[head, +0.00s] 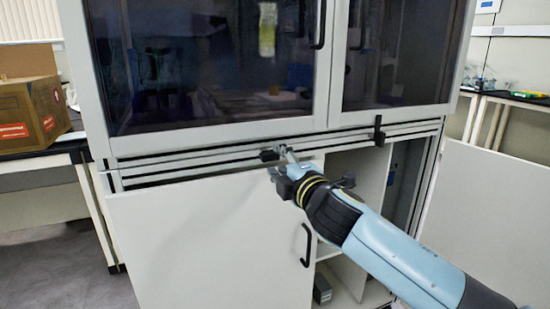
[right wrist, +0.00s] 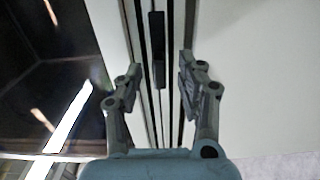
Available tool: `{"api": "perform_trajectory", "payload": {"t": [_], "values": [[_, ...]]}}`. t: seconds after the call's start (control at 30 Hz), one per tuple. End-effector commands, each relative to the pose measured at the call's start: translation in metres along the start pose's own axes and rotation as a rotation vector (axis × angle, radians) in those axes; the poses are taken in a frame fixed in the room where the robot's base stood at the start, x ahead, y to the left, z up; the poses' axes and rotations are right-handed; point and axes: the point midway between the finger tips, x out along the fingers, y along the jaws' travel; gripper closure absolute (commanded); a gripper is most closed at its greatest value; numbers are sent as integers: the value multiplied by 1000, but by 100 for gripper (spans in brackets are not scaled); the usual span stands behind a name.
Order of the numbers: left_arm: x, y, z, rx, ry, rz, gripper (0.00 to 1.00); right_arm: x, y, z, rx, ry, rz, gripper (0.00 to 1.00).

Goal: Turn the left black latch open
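The left black latch (head: 269,154) sits on the metal rail below the upper glass doors, and it lies along the rail. In the right wrist view it shows as a dark bar (right wrist: 158,48) just ahead of my fingers. The right black latch (head: 379,131) stands upright across the rail. My right gripper (head: 283,160) is at the left latch, partly overlapping it in the head view. In its wrist view the two fingers (right wrist: 161,65) are spread apart, one on each side of the latch line, with nothing held. Contact cannot be told. My left gripper is out of view.
The white lower left door (head: 200,245) with a black handle (head: 306,245) is below the rail, near my gripper. The lower right door (head: 490,200) stands wide open, baring shelves. Glass doors (head: 215,65) are above. A cardboard box (head: 30,112) is on a left-hand table.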

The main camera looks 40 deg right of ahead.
Motion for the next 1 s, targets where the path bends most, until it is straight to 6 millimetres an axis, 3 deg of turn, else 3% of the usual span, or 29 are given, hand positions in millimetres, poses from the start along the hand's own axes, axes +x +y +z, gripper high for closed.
{"api": "perform_trajectory", "payload": {"t": [0.2,0.4,1.0], "values": [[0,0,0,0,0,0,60,-51,-2,0,1,1,-4,62],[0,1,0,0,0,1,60,-78,-1,0,2,-1,-3,62],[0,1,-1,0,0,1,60,-84,0,0,2,-1,-1,62]]}}
